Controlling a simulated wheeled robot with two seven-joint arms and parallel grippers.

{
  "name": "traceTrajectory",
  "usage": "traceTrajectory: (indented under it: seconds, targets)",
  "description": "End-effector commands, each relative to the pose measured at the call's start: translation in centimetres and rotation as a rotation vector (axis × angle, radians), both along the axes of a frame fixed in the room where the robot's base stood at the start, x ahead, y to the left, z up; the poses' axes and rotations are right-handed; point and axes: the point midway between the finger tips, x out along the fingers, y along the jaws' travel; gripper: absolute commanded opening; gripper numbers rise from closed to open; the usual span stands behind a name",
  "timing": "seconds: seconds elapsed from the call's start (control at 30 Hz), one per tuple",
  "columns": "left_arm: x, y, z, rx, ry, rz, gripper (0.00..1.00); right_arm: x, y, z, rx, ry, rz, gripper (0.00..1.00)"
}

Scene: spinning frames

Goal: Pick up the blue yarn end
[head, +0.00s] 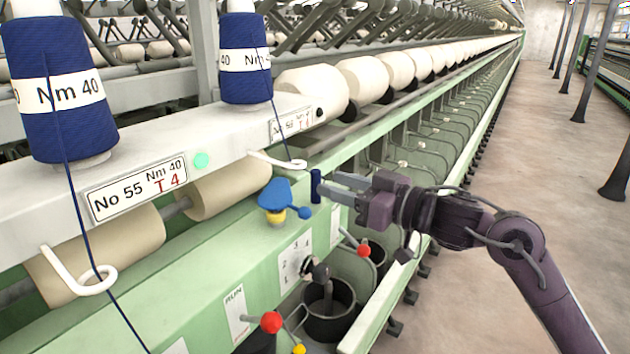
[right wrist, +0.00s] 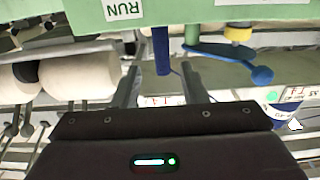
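The blue yarn end (head: 316,186) shows as a short, dark blue upright cylinder beside the green machine rail. In the right wrist view it (right wrist: 160,50) stands between the two fingers, near their tips, with a gap on each side. A thin thread shows at its end there. My right gripper (head: 327,186) comes in from the right and is open, its fingertips at the yarn end. It also shows in the right wrist view (right wrist: 160,72). My left gripper is not in view.
A blue lever (head: 275,194) with a yellow part sits just left of the yarn end. A white hook (head: 277,160) is above it. Blue bobbins (head: 246,60) stand on the grey rail. A red-knobbed lever (head: 363,250) and a dark can (head: 330,318) are below. The aisle floor (head: 530,150) is clear.

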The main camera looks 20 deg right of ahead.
Motion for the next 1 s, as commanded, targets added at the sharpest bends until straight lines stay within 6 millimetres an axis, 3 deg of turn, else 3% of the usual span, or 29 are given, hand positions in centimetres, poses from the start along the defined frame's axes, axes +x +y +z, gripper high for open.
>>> traceTrajectory:
  seconds: [0.2,0.4,0.63,0.9,1.0]
  targets:
    - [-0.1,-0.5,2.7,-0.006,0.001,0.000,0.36,2.1,2.2,0.8,0.005,0.002,0.002,0.39]
    - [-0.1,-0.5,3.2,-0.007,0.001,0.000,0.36,3.7,3.3,0.3,0.002,0.000,0.000,0.39]
    - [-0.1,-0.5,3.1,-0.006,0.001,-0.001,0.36,3.8,3.4,0.1,0.000,0.001,0.000,0.39]
    - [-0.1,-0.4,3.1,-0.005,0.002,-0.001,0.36,3.7,3.4,0.1,0.001,0.001,0.000,0.03]
    - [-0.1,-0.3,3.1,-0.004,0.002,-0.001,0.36,3.7,3.4,0.1,0.001,0.001,0.000,0.00]
